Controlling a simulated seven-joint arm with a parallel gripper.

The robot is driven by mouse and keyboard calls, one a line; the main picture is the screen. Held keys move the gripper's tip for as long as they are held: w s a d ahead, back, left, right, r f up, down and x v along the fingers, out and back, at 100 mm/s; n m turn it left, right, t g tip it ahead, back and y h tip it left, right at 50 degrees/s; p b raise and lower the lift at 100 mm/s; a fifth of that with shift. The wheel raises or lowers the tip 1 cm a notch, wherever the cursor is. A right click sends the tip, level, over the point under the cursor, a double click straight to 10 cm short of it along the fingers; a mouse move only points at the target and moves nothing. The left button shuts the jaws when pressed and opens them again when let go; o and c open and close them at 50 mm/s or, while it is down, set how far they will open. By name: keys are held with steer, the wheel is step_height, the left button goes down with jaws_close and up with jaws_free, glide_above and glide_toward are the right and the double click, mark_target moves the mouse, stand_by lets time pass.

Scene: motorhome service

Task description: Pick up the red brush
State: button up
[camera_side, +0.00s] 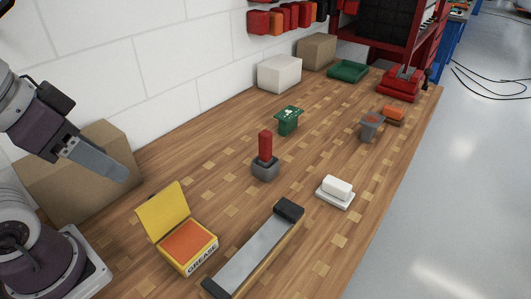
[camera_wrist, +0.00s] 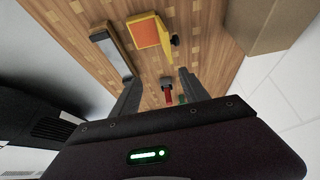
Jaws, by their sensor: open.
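An upright red piece, which I take for the red brush (camera_side: 265,143), stands in a dark grey block near the middle of the bench. I cannot make out bristles. In the wrist view the red piece (camera_wrist: 168,98) shows small and distant between my fingers, partly cut off by the gripper body. My gripper (camera_side: 118,173) is at the left of the side view, above the bench and well apart from the red piece. In the wrist view my gripper (camera_wrist: 160,80) is open with nothing between its fingers.
A yellow grease box (camera_side: 188,250) with its lid up and a long grey tray (camera_side: 250,255) are in front. A green item (camera_side: 288,120) stands behind the red piece, and a white block (camera_side: 337,187) lies right. A cardboard box (camera_side: 90,170) stands near my gripper by the wall.

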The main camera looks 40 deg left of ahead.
steer(key=w+r+m+g+h, duration=0.15)
steer(key=w+r+m, duration=0.3)
steer(key=w, duration=0.75)
steer(key=m+g, duration=0.4)
steer(key=m, duration=0.8)
glide_above(264, 132)
steer(key=s, duration=0.1)
step_height(264, 132, down, 15)
steer(key=f, duration=0.1)
steer(key=w+f+m, duration=0.1)
steer(key=shift+a+f+m, duration=0.2)
steer(key=shift+f+m, duration=0.05)
steer(key=shift+f, duration=0.15)
steer(key=f, duration=0.4)
steer(key=d+f, duration=0.1)
steer(key=f, duration=0.1)
steer(key=shift+w+f, duration=0.15)
steer(key=shift+f, duration=0.3)
jaws_close()
